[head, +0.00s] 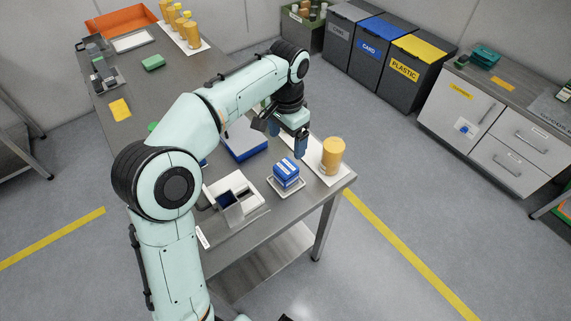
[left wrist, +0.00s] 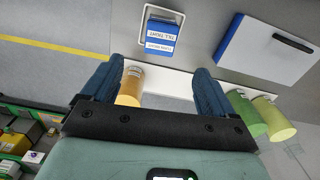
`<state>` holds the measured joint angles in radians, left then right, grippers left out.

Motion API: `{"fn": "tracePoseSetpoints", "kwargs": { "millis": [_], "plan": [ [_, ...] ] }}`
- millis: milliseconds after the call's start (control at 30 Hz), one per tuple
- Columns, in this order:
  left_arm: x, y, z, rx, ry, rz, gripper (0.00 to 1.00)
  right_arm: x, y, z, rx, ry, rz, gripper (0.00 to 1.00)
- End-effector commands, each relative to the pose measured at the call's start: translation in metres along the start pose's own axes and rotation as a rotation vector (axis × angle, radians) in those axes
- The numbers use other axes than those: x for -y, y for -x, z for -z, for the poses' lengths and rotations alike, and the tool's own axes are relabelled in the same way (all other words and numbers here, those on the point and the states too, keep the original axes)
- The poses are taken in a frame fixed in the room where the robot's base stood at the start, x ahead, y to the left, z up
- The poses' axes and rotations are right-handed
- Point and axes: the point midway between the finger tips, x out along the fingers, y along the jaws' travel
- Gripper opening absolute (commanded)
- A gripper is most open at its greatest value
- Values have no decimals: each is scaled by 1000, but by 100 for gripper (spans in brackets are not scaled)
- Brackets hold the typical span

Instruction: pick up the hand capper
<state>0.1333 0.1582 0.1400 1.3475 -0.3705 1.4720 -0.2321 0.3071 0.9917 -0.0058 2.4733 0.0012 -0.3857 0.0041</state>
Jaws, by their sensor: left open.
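The hand capper appears to be the blue block with white lettered labels (head: 286,172), on a small white tray (head: 299,187) near the table's right front corner. In the left wrist view the blue block (left wrist: 161,38) is at top centre, beyond the fingertips, inside its tray. My left gripper (head: 288,138) is open, with blue fingers pointing down, above the table and behind the block. In the left wrist view my left gripper (left wrist: 154,78) has nothing held between its spread fingers. My right gripper is not in view.
An amber jar (head: 333,152) stands on a long white tray (head: 313,151) beside the gripper; green jars (left wrist: 247,116) show near a finger in the wrist view. A blue-edged case (head: 246,145) and a white device (head: 222,191) flank the block. The table's edge is close by.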

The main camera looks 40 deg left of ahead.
Motion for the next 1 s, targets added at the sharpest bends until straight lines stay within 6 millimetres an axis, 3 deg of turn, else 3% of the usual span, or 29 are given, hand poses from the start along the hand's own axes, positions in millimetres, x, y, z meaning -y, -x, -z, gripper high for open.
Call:
{"fn": "tracePoseSetpoints", "kwargs": {
  "millis": [300, 567, 833, 1000],
  "plan": [
    [0, -61, -1, 5, 1, -2, 87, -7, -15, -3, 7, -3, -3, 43],
    [1, -81, 0, 3, 1, -2, 87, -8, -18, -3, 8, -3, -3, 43],
    [4, -120, 1, 4, 1, -3, 87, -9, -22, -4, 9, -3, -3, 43],
    [4, -128, 1, 1, 1, -2, 87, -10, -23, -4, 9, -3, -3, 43]
  ]
}}
